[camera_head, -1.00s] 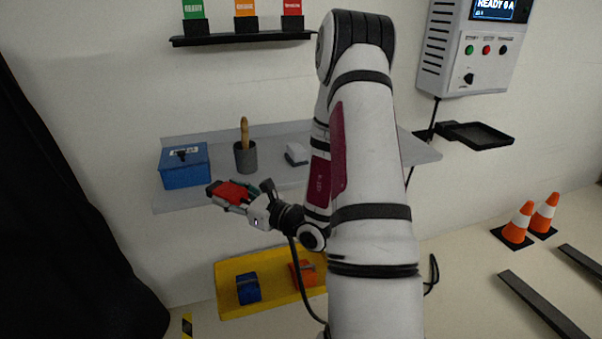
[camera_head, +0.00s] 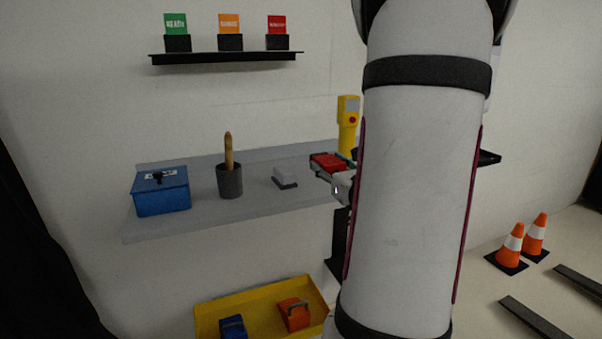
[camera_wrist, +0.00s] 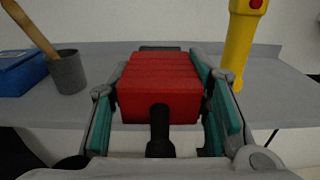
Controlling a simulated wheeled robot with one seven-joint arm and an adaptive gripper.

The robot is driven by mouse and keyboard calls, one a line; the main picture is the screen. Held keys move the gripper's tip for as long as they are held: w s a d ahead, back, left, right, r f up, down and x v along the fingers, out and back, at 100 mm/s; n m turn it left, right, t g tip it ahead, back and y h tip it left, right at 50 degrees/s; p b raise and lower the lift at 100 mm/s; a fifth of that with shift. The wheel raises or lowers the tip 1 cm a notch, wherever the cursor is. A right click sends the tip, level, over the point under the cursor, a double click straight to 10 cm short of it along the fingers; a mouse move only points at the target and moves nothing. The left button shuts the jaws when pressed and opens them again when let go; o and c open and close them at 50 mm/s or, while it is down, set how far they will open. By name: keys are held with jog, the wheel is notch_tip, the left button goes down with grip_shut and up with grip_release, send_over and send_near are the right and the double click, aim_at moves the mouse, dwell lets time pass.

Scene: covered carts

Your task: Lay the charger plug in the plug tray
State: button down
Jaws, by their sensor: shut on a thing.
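The charger plug is a ribbed red block with a black cable stub, held level between my gripper's teal finger pads in the wrist view (camera_wrist: 160,85). In the head view the red plug (camera_head: 328,162) shows just left of my arm. My gripper (camera_head: 322,166) is shut on it, in front of the grey shelf's right part and apart from the shelf top. The plug tray, a black tray (camera_head: 488,158), juts from the wall at the right; my arm hides most of it. The tray does not show in the wrist view.
The grey shelf (camera_head: 205,212) bears a blue box (camera_head: 162,192), a grey cup (camera_head: 230,182) with a wooden handle, a grey-white block (camera_head: 285,178) and a yellow upright device (camera_head: 348,125). A yellow bin (camera_head: 255,308) is below. Cones (camera_head: 512,245) stand at right.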

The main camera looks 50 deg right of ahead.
jog(key=w+d+f, duration=0.1)
jog(key=w+d, duration=0.1)
jog(key=w, duration=0.2)
jog(key=w+d+f+b, duration=0.1)
jog(key=w+d+f, duration=0.1)
jog(key=w, duration=0.2)
jog(key=w+d+f, duration=0.1)
jog(key=w+d, duration=0.1)
jog(key=w, duration=0.2)
jog(key=shift+w+d+f+b, duration=0.15)
jog(key=shift+w+f+b, duration=0.2)
jog(key=shift+f, duration=0.05)
jog(key=shift+f, duration=0.1)
jog(key=shift+f+b, duration=0.3)
jog(key=shift+b, duration=0.15)
jog(key=shift+f, duration=0.2)
jog(key=c, duration=0.9)
grip_release()
jog(key=shift+o, duration=0.2)
